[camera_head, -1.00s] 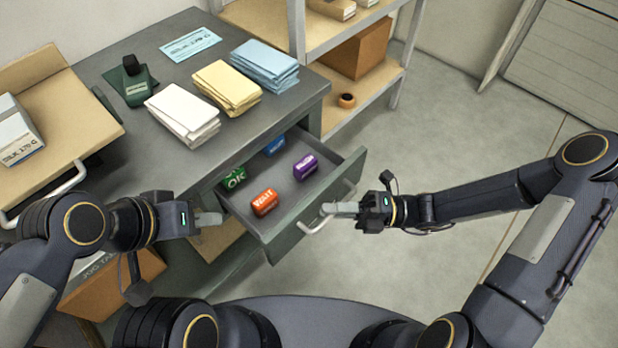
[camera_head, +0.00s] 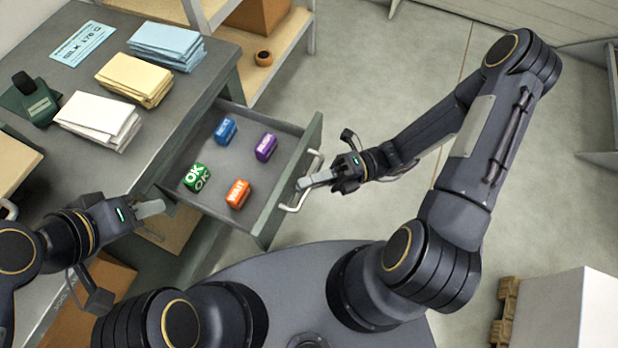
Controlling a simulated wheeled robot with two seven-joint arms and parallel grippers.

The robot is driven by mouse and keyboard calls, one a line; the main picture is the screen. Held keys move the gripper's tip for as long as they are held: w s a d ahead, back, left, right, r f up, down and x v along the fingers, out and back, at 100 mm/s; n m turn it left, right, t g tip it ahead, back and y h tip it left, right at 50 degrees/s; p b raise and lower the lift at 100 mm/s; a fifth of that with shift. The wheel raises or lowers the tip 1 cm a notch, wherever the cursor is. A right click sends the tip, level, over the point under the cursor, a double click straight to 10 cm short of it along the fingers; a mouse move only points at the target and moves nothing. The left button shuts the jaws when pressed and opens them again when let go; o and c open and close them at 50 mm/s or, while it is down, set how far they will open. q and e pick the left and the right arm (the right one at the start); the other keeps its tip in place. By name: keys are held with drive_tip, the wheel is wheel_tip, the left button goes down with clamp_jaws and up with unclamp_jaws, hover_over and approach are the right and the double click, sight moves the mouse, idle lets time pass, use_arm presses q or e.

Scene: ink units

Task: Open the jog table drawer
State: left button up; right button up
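The jog table drawer (camera_head: 279,205) is pulled out from the grey table (camera_head: 150,165). Inside it lie a green OK block (camera_head: 197,178), an orange WAIT block (camera_head: 238,194), a blue block (camera_head: 225,131) and a purple block (camera_head: 265,147). My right gripper (camera_head: 303,184) is at the handle (camera_head: 313,167) on the drawer front, its fingers looking closed around the bar. My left gripper (camera_head: 158,207) is beside the table's front, left of the drawer, holding nothing visible; its fingers look together.
White (camera_head: 98,122), yellow (camera_head: 135,78) and blue (camera_head: 166,45) paper stacks, a dark green stamp-like device (camera_head: 30,103) and a blue card (camera_head: 83,43) are on the table. A shelf with a tape roll (camera_head: 263,57) stands behind.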

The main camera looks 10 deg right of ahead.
drive_tip(key=o, duration=0.3)
drive_tip(key=d, duration=0.5)
drive_tip(key=w+d+f, duration=0.1)
drive_tip(key=d, duration=0.1)
drive_tip(key=shift+d, duration=0.35)
idle(0.3)
